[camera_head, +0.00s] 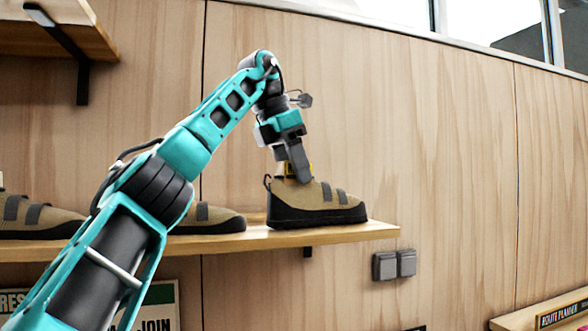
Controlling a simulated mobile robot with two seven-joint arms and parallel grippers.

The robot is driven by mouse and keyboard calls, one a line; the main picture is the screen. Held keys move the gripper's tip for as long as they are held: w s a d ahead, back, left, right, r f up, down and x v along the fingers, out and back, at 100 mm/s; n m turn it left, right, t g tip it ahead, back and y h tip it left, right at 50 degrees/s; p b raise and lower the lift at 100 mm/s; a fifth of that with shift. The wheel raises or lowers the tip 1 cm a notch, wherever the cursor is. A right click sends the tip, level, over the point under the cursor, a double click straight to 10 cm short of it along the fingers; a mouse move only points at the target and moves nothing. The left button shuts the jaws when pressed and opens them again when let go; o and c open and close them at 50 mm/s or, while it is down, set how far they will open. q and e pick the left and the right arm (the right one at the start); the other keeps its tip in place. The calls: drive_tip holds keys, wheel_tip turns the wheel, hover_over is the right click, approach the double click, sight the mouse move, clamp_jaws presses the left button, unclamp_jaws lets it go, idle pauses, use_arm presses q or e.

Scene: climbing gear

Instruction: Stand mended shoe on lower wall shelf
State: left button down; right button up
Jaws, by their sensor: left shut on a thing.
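A tan and black shoe (318,205) with dark straps is upright at the right end of the lower wall shelf (353,233). Its sole appears to be at the shelf's surface; I cannot tell whether it bears fully on it. My left gripper (300,176) comes down from above and is shut on the shoe's upper rim near the heel. A small yellow patch shows beside the fingers. The far finger is mostly hidden. My right gripper is not in view.
Another similar shoe (210,217) stands to the left on the shelf, partly behind my left arm, and one more (35,217) at the far left. A higher shelf (60,40) with a black bracket is at upper left. A grey switch box (385,266) is on the wall below right.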

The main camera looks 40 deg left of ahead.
use_arm(q)
drive_tip(key=c, duration=0.5)
unclamp_jaws()
drive_tip(key=shift+f, duration=0.1)
drive_tip(key=shift+p+v, duration=0.35)
drive_tip(key=shift+v, duration=2.2)
drive_tip(key=s+a, duration=0.3)
drive_tip(key=s, duration=0.8)
drive_tip(key=shift+s, duration=0.3)
drive_tip(key=shift+f, duration=0.1)
